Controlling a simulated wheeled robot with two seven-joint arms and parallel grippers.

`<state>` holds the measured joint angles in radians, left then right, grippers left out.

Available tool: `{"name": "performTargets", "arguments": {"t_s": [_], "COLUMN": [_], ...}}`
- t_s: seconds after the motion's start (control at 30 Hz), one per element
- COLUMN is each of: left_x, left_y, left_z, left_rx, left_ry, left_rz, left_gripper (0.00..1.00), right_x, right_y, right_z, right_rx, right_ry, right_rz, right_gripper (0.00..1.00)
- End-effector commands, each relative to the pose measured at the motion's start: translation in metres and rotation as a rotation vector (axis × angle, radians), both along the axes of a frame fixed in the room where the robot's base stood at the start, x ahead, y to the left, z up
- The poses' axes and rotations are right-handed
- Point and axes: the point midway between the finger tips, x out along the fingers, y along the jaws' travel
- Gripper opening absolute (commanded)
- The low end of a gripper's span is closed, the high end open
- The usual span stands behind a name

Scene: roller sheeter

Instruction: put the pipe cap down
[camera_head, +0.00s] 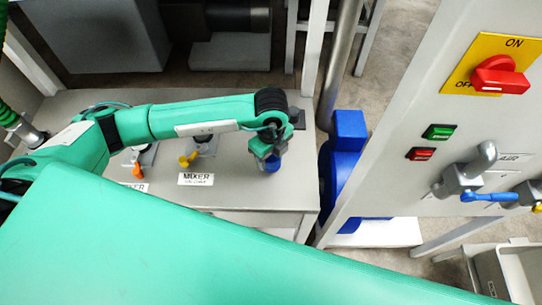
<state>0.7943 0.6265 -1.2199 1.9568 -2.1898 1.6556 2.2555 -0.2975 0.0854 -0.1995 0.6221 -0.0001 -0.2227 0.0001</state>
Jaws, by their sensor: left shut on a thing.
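My left gripper (267,156) hangs down over the right end of the grey table (260,221). It is shut on a blue pipe cap (272,166), of which only a small part shows low between the fingers. The fingers and wrist hide the rest of the cap. I cannot tell whether the cap touches the table top or is held just above it. My right gripper is not in view.
A grey control panel (407,125) with a red switch (500,76) rises at the right. A blue machine (343,165) stands beside the table.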

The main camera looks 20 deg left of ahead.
Motion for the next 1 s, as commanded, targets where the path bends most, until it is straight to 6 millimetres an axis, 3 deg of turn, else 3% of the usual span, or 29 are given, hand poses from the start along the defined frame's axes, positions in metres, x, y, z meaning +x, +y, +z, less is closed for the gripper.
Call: {"name": "performTargets", "arguments": {"t_s": [0.13, 0.47, 0.5, 0.6, 1.0], "left_x": [0.000, 0.000, 0.000, 0.000, 0.000], "left_y": [0.000, 0.000, 0.000, 0.000, 0.000], "left_z": [-0.016, -0.020, -0.019, -0.019, -0.011], "left_rx": [0.000, 0.000, 0.000, 0.001, -0.001], "left_ry": [0.001, 0.000, 0.000, 0.000, -0.002], "left_rz": [0.001, 0.000, 0.001, 0.001, 0.000], "left_gripper": [0.29, 0.29, 0.56, 0.74, 0.74], "right_x": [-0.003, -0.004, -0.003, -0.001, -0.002], "right_y": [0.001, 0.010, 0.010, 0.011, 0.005], "right_z": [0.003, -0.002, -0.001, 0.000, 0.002], "right_rx": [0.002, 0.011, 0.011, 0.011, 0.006], "right_ry": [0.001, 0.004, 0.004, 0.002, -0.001], "right_rz": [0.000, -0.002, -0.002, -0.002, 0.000], "right_gripper": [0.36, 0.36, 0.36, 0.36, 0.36]}}
